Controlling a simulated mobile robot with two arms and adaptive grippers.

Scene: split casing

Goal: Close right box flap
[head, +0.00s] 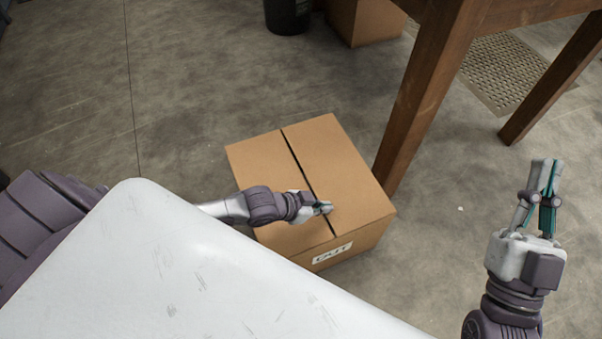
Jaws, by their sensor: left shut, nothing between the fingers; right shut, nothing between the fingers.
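The cardboard box (350,170) stands on the floor in the middle of the head view. Both its left flap (262,165) and its right flap (335,150) lie flat across the top, with a thin dark gap between them. A white label (332,253) is on its near side. My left gripper (326,208) is shut and empty, over the top of the box near the gap; I cannot tell if it touches the flaps. My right gripper (546,165) is shut and empty, out to the right of the box and pointing away from me.
A wooden table (425,80) has one leg close behind the box's right side and another further right. A second cardboard box (366,20) and a black bin (288,15) stand at the back. A floor grate (505,70) lies under the table. Floor left of the box is clear.

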